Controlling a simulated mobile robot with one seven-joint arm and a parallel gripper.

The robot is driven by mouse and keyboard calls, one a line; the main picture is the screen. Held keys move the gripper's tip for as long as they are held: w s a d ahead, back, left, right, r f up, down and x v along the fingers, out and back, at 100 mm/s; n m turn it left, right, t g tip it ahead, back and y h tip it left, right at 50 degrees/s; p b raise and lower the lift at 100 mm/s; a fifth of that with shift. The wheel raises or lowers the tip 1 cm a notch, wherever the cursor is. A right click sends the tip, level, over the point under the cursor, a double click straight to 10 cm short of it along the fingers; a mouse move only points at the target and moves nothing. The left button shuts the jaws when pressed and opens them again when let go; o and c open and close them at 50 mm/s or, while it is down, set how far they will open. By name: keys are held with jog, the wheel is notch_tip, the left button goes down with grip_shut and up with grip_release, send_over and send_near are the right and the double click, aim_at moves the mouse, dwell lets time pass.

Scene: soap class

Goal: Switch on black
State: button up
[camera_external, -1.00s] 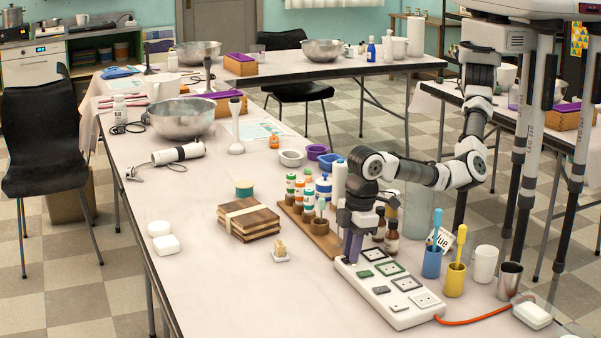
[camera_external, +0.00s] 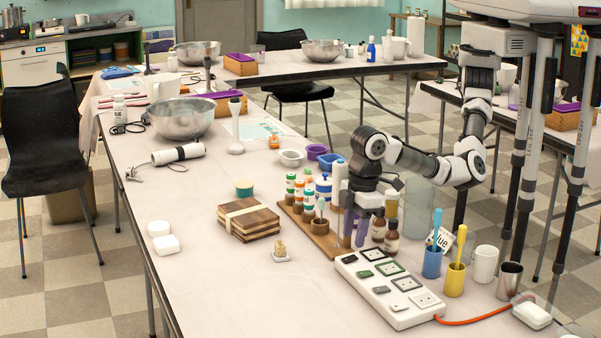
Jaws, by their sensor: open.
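A white power strip (camera_external: 412,316) lies at the front right of the table.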

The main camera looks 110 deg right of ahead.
aim_at(358, 259)
notch_tip(358, 259, up, 9)
jog(key=s, duration=0.1)
jog(key=shift+s+p, duration=0.15)
jog(key=shift+p, duration=0.2)
jog(key=shift+r, duration=0.1)
